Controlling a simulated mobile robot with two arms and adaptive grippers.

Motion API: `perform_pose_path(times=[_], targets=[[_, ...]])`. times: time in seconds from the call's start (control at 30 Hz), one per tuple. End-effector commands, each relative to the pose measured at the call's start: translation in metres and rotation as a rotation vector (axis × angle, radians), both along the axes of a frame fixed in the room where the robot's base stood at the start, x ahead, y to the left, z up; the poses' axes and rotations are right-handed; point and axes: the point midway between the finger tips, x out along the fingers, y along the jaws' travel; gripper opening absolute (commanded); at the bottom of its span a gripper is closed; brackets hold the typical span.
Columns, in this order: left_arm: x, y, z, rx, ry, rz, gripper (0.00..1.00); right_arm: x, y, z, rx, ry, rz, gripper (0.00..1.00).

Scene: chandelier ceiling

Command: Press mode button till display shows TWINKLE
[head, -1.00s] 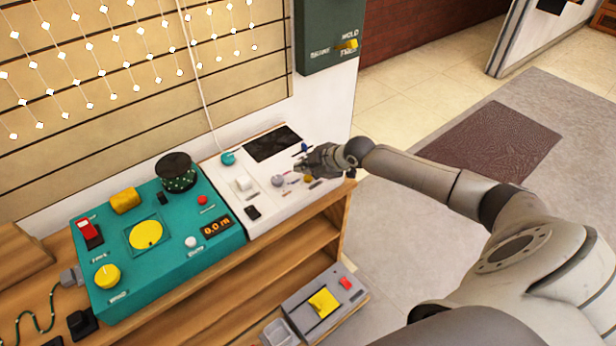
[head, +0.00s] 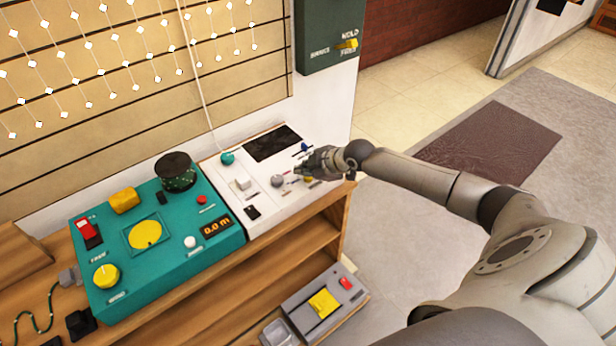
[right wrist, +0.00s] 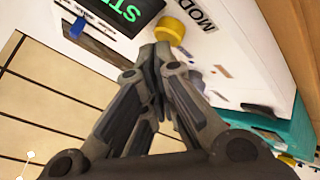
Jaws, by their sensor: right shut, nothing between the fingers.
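The white control panel (head: 262,205) has a dark display (head: 272,144), whose text I cannot read in the head view. In the right wrist view the display (right wrist: 118,14) shows green letters, cut off by the frame edge, that begin "STE". A round yellow button (right wrist: 171,29) sits beside the printed letters "MOD". My right gripper (right wrist: 154,48) is shut and empty, its fingertips right at the near side of the yellow button. I cannot tell whether they touch it. In the head view the right gripper (head: 301,168) is over the panel's right part. My left gripper is not in view.
A teal console (head: 160,265) with knobs and an orange readout stands left of the panel on a wooden shelf unit (head: 325,236). A green wall box (head: 328,35) hangs behind.

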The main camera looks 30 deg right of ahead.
Motion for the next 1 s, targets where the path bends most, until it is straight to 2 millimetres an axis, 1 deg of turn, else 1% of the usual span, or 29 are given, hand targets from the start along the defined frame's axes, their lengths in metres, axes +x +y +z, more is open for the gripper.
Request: perform_pose_path(times=[0.67, 1.0], targets=[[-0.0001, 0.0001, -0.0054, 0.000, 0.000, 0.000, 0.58, -0.0002, 0.0000, -0.0094, 0.000, 0.001, 0.000, 0.00], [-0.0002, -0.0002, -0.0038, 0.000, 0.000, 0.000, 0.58, -0.0005, -0.0001, -0.0079, 0.000, 0.001, 0.000, 0.00]])
